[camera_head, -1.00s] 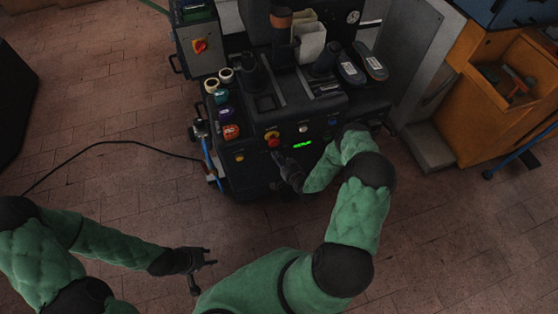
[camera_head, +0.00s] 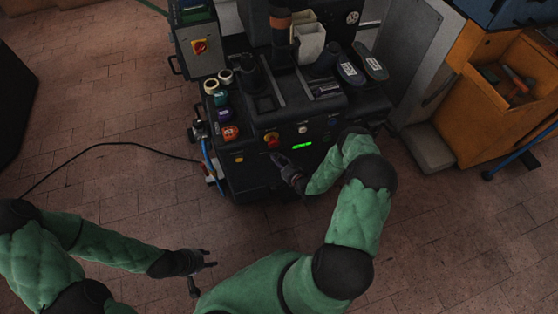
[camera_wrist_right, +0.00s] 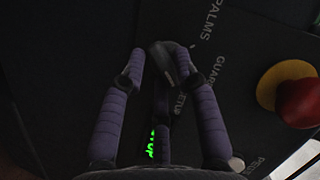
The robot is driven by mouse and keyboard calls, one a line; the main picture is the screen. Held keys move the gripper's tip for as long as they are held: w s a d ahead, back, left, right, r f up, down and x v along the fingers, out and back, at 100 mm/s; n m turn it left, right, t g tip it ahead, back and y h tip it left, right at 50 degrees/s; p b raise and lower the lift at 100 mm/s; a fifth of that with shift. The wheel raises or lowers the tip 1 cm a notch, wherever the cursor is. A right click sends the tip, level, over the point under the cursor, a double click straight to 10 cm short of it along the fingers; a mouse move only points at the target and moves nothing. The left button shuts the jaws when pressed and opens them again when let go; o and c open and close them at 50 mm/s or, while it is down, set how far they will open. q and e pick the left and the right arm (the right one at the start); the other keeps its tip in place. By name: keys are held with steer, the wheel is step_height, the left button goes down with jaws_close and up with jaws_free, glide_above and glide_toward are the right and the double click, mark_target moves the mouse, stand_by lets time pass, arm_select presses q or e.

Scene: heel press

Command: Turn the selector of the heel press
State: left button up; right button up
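The heel press (camera_head: 340,108) is a dark machine with a sloped control panel at the upper middle of the head view. In the right wrist view, the grey selector (camera_wrist_right: 170,62) has the words PALMS, GUARD and SETUP beside it. My right gripper (camera_wrist_right: 160,58) has its fingertips on both sides of the selector; a gap shows at the left finger, and the right fingertip overlaps the selector in the picture. In the head view, my right gripper (camera_head: 279,160) is at the panel front and the selector is hidden. My left gripper (camera_head: 210,258) is open and empty over the floor.
A red emergency button on a yellow base (camera_head: 271,139) is left of the green display (camera_head: 302,146); the button (camera_wrist_right: 298,100) also shows in the wrist view. A black cable lies on the floor at left. An orange cabinet (camera_head: 485,110) stands at right.

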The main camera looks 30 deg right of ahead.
stand_by(0.3)
steer(key=v, duration=1.2)
stand_by(0.3)
steer(key=a+r+n+g+y+p, duration=0.3)
steer(key=a+g, duration=0.4)
steer(key=a, duration=0.6)
steer(key=s+a+r+n+g+p, duration=0.3)
steer(key=s+a+r+g, duration=0.4)
steer(key=s+a, duration=0.4)
steer(key=shift+s+a+r+n+p, duration=0.15)
steer(key=shift+s+r+n+p, duration=0.15)
steer(key=shift+s+p, duration=0.55)
